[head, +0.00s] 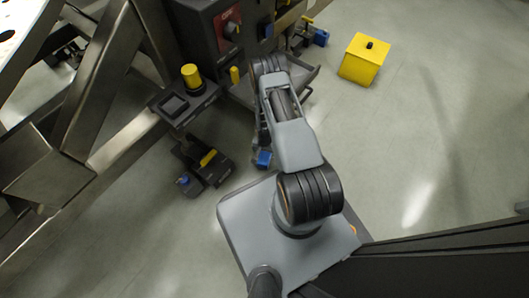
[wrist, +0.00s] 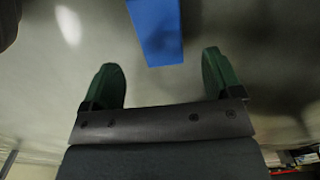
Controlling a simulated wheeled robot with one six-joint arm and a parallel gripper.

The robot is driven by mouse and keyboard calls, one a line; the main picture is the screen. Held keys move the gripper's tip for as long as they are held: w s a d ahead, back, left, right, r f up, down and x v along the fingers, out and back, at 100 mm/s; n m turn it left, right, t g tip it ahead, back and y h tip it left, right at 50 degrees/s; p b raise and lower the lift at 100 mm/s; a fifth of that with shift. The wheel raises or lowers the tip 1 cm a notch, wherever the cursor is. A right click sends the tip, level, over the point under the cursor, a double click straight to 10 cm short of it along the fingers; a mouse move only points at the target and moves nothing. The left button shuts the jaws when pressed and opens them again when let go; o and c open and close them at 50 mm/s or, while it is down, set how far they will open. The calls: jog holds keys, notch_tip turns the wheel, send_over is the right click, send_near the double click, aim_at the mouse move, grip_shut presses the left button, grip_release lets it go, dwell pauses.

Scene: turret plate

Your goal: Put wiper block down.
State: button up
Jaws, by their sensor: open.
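A plain blue block (wrist: 156,28), seemingly the wiper block, shows at the top of the wrist view. It lies beyond and between the tips of my gripper (wrist: 162,76). The two green fingers stand wide apart, with a visible gap between them and nothing gripped. What the block rests on cannot be told. In the head view my arm hides most of the gripper. A small blue piece (head: 263,159) shows beside the arm there; whether it is the same block is unclear.
A steel frame (head: 102,75) fills the left. A dark cabinet with a red switch (head: 229,22) stands at the top. A dark stand carries a yellow cylinder (head: 192,77). A yellow box (head: 362,60) sits on the floor at upper right. The floor at right is mostly clear.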

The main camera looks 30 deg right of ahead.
aim_at(265, 156)
jog(key=shift+r+p, duration=0.45)
jog(key=shift+r, duration=1.15)
jog(key=shift+s, duration=0.1)
